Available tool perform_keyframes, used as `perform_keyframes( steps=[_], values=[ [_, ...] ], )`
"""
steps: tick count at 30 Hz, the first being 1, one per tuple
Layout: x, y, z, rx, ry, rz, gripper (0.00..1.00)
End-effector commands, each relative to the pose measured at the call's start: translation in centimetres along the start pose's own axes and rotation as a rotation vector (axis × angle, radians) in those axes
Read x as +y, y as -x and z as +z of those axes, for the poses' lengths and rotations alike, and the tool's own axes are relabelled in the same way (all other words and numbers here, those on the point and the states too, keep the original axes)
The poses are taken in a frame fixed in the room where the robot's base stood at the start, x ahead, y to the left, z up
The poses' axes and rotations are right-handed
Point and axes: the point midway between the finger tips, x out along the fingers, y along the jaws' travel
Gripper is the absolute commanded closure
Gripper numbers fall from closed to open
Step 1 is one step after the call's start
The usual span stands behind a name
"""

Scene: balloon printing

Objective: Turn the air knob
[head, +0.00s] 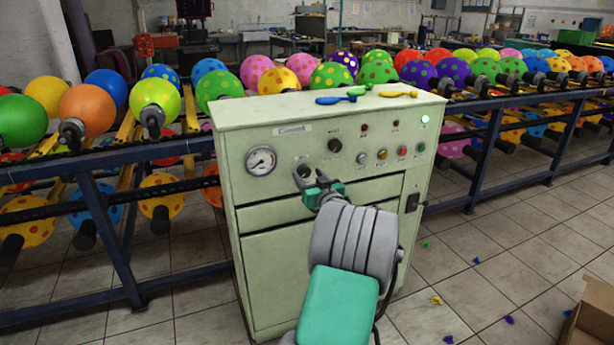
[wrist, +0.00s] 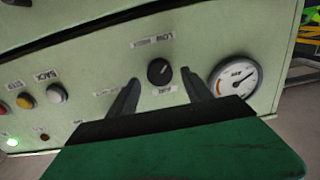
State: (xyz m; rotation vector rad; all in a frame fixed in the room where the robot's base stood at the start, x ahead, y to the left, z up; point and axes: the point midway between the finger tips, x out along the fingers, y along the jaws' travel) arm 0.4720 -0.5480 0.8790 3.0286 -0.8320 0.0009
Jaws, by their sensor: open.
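The air knob (wrist: 160,71) is a round black knob with a pale pointer mark, on the pale green front panel of the control cabinet (head: 330,215). A small label beside it in the wrist view seems to read AIR. My gripper (wrist: 159,76) is open, with one dark finger on each side of the knob and visible gaps between. In the head view, my gripper (head: 309,177) is in front of the panel at the knob (head: 304,171), which is partly hidden by the fingers. Whether the fingertips reach around the knob is hard to tell.
A round pressure gauge (head: 262,160) is beside the knob. Another black knob (head: 334,145) and several coloured buttons are to the right. Deflated balloons (head: 345,91) lie on the cabinet top. Racks of dotted balloons stand behind. A cardboard box (head: 592,318) is at lower right.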

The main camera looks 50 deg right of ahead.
Motion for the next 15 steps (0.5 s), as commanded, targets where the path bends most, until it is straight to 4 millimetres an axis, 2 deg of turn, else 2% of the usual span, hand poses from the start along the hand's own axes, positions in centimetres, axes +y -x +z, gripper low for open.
perform_keyframes(
  steps=[4,11,15],
  values=[
    [-0.1,-1.6,0.0,0.0,-0.001,-0.001,0.42],
    [0.0,-1.7,0.0,0.0,0.0,0.0,0.42],
    [0.0,-1.7,0.0,-0.001,-0.001,0.0,0.52]
  ],
)
